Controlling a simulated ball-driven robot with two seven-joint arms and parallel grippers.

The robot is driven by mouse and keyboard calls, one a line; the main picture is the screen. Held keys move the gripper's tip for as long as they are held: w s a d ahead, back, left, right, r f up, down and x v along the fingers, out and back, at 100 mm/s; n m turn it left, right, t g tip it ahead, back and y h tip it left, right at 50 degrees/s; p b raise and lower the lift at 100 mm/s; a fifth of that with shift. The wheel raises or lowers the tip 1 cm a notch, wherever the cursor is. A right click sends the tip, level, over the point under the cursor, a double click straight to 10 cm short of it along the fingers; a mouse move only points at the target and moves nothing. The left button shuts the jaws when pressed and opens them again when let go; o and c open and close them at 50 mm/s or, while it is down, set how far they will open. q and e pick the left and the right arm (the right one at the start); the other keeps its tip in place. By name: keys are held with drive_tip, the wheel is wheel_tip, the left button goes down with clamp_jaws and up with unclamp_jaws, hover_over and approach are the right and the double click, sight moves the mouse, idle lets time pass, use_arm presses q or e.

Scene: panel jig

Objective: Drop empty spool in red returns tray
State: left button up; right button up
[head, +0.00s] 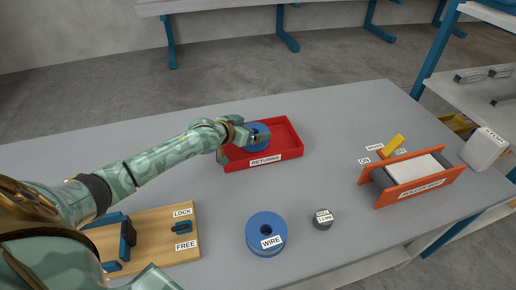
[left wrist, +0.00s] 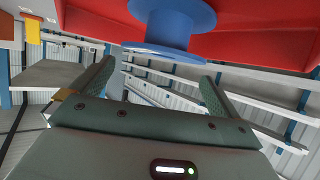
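The red returns tray (head: 292,138), labelled RETURNS, lies on the grey table. A blue spool (head: 256,146) with no wire visible on it is inside the tray, toward its left side. My left gripper (head: 244,146) is at the tray's left part, beside and partly over the spool. In the left wrist view its two fingers (left wrist: 154,85) are spread apart with nothing between their tips. The spool (left wrist: 170,28) shows just beyond them against the red tray (left wrist: 250,35). My right gripper is not in view.
A blue spool labelled WIRE (head: 265,232) and a small dark grey labelled cylinder (head: 323,221) stand near the table's front. A wooden lock board (head: 160,220) lies left. An orange-sided fixture (head: 415,180) and a grey box labelled STOP (head: 484,150) are right. Table behind the tray is clear.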

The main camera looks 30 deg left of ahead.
use_arm(q)
drive_tip(key=shift+s, duration=0.15)
drive_tip(key=p+v, duration=0.7)
drive_tip(key=v, duration=0.9)
